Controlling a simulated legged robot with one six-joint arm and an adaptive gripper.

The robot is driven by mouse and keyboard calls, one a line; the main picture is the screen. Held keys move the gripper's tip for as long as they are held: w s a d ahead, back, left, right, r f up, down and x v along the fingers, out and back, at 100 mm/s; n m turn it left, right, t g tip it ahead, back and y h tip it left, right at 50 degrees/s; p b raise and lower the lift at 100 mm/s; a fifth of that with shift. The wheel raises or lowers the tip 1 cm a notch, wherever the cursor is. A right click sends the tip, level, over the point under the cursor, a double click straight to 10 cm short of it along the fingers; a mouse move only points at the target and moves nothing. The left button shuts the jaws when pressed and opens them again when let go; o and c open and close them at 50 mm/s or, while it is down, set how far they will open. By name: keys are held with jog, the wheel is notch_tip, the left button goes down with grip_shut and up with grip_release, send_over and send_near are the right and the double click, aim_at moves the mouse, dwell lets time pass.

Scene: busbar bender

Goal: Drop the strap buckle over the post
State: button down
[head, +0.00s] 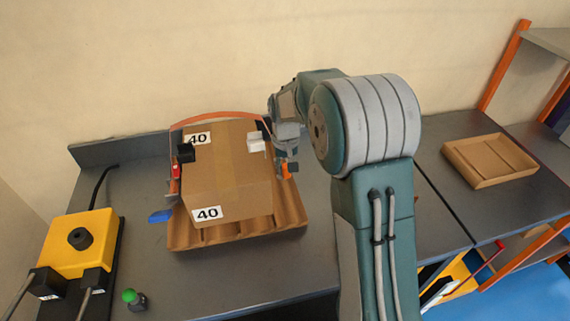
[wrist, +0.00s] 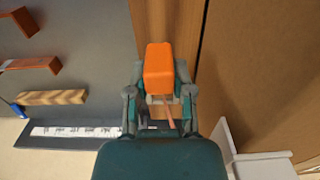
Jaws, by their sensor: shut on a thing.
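An orange buckle (wrist: 158,68) is between the fingers of my gripper (wrist: 158,92) in the wrist view. A thin orange strand trails from it between the fingers. In the head view my gripper (head: 286,164) is low beside the right side of the cardboard box (head: 228,172), with a bit of orange (head: 286,174) at its tip. An orange strap (head: 212,115) arcs along the back of the box and down its left side. I cannot pick out the post with certainty in either view.
The box, labelled 40, sits on a ribbed brown tray (head: 210,238). A white block (head: 256,142) and a black block (head: 185,153) are at its top edges. A yellow machine (head: 75,245) stands left. An empty brown tray (head: 488,160) lies right. Bench front is mostly clear.

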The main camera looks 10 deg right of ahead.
aim_at(285, 187)
jog(key=shift+f, duration=2.55)
jog(key=shift+c, duration=2.1)
grip_release()
notch_tip(285, 187, up, 12)
